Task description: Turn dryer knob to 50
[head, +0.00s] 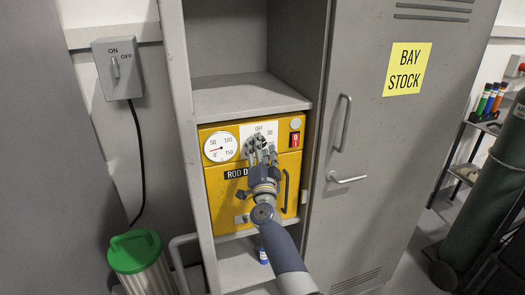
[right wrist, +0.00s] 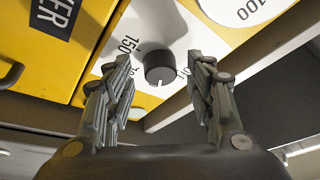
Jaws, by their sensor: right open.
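The yellow rod dryer (head: 228,187) sits in the middle bay of the grey cabinet. Its knob plate (head: 245,133) shows "OFF" and "50" in the head view, with the knob itself mostly hidden by my right gripper (head: 264,152). In the right wrist view the dark round knob (right wrist: 159,70) has a short white mark toward the bottom of the picture. "150" is printed up-left of it and "OFF" at its right; other labels are partly covered. My right gripper (right wrist: 160,95) is open, its fingers on either side of the knob with visible gaps. My left gripper is out of view.
A round gauge (head: 220,147) sits left of the knob and a red switch (head: 295,139) right. A dark door handle (head: 284,191) is below. The closed locker door (head: 385,170) is to the right. A wall ON/OFF switch (head: 117,68) and a green-lidded bin (head: 135,252) are left.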

